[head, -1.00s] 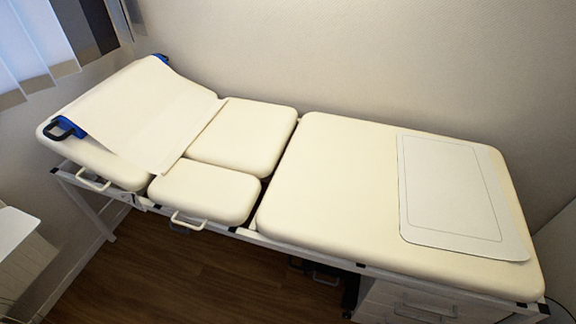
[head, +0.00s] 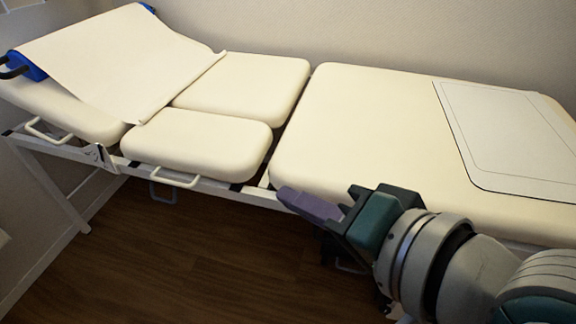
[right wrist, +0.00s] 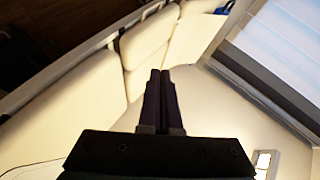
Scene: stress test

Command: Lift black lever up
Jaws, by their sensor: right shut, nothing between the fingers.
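My right gripper (head: 290,197) comes in from the lower right of the head view, near the front edge of the cream examination bed (head: 365,130). Its dark fingers are together and empty; they also show side by side in the right wrist view (right wrist: 160,78). A dark loop-shaped handle (head: 163,192) hangs under the bed frame, left of my right gripper and apart from it. I cannot tell which of these is the lever. My left gripper is not in view.
White handles (head: 48,133) and (head: 175,180) stick out from the bed's front side. A white metal frame (head: 235,190) runs under the cushions. Dark parts under the bed are partly hidden behind my right arm. The wooden floor (head: 200,260) in front is clear.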

